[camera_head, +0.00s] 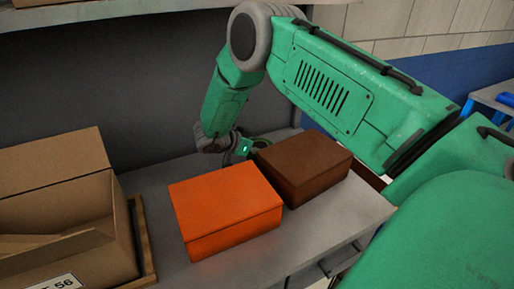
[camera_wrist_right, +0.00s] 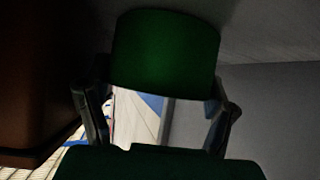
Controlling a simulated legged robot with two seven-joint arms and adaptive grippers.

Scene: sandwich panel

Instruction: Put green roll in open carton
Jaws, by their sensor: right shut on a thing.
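The open carton (camera_head: 62,195) is brown cardboard with raised flaps, at the left of the head view. My right gripper (camera_head: 247,147) is low behind the brown box, which partly hides it. In the right wrist view, the right gripper (camera_wrist_right: 158,88) is shut on the dark green roll (camera_wrist_right: 165,52), with a finger at each side of it. My left gripper is not in view.
An orange box (camera_head: 228,208) stands between the carton and the brown box (camera_head: 305,163) on the grey surface (camera_head: 160,190). A wooden edge (camera_head: 143,240) runs along the carton's right side. A shelf (camera_head: 90,10) hangs above at the back.

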